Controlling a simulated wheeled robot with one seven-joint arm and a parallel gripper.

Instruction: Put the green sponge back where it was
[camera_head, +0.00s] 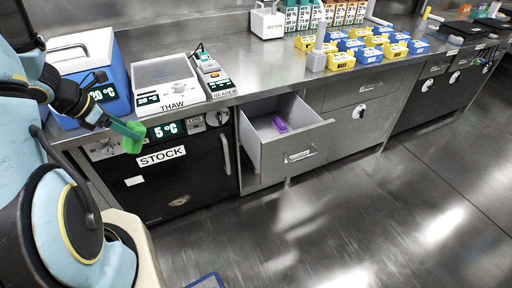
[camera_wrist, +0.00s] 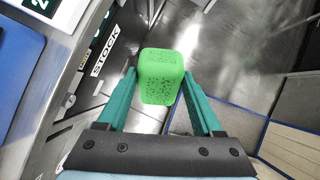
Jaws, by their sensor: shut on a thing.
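The green sponge (camera_head: 132,137) is held at the end of my arm in the head view, in front of the counter's front edge and the STOCK unit. It also shows in the wrist view (camera_wrist: 161,76) as a bright green speckled block between the fingertips. My gripper (camera_head: 117,126) is shut on the sponge; its two teal fingers also show in the wrist view (camera_wrist: 160,88). An open drawer (camera_head: 317,128) in the counter front holds a small purple thing (camera_head: 279,124). Which place the sponge came from does not show.
A blue and white cooler box (camera_head: 117,68), a THAW unit (camera_head: 168,84) and a READER (camera_head: 212,72) stand on the counter near my arm. The black STOCK unit (camera_head: 205,165) is below. Yellow and blue bins (camera_head: 341,61) stand farther right.

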